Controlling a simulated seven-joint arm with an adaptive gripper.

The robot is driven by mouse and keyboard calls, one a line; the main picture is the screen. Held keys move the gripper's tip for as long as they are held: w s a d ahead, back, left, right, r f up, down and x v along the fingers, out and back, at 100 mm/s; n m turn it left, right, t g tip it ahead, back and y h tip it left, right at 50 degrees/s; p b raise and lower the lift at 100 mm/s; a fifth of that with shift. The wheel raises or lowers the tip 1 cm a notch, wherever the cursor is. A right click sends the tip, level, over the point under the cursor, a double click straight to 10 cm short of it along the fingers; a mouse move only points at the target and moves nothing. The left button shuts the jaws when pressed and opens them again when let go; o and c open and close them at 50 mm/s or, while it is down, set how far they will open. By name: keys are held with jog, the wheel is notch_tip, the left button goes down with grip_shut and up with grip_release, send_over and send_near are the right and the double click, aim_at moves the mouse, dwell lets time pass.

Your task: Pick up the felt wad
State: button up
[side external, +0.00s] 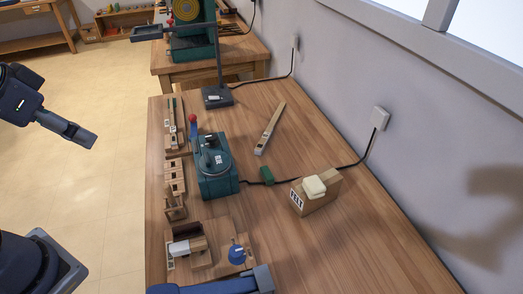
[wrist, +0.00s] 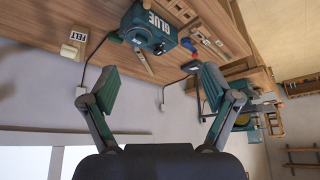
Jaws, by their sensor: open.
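A cream felt wad (side external: 314,187) lies on top of a brown cardboard box (side external: 326,193) labelled FELT, at the right of the bench. In the wrist view the pale felt wad (wrist: 78,37) shows at the upper left, by the FELT label (wrist: 70,51). My gripper (side external: 82,136) is in the air at the left, off the bench and far from the felt wad. In the wrist view my gripper (wrist: 158,85) has its two fingers spread wide with nothing between them.
A teal glue machine (side external: 214,168) stands mid-bench, with a black cable running past the felt box to a wall socket (side external: 380,117). Wooden racks (side external: 174,180) line the left edge. A dark stand (side external: 217,95) rises at the back.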

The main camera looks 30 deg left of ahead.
jog(key=w+r+m+t, duration=0.1)
jog(key=w+r+t, duration=0.5)
jog(key=w+r, duration=0.25)
jog(key=w+d+r+m+t+h, duration=0.1)
jog(key=w+d+r+m+t, duration=0.15)
jog(key=w, duration=0.45)
jog(key=w+d+r+m+t+h, duration=0.1)
jog(key=w+d+r+t+h, duration=0.15)
jog(key=w, duration=0.35)
jog(key=m+g+h, duration=0.2)
jog(key=m+h, duration=0.3)
jog(key=h, duration=0.4)
send_over(306, 187)
jog(key=w+a, duration=0.1)
jog(key=a, duration=0.5)
notch_tip(306, 187, down, 24)
jog(key=s+d+f+g, duration=0.1)
jog(key=f, duration=0.3)
jog(key=s+d+f+g, duration=0.1)
jog(key=s+f, duration=0.1)
jog(key=f, duration=0.2)
jog(key=s+f+g+y, duration=0.1)
jog(key=f, duration=0.4)
jog(key=shift+s+d+n, duration=0.25)
jog(key=shift+s+d, duration=0.1)
jog(key=shift+d, duration=0.05)
jog(key=x, duration=0.7)
jog(key=shift+w+f, duration=0.15)
jog(key=shift+f, duration=0.25)
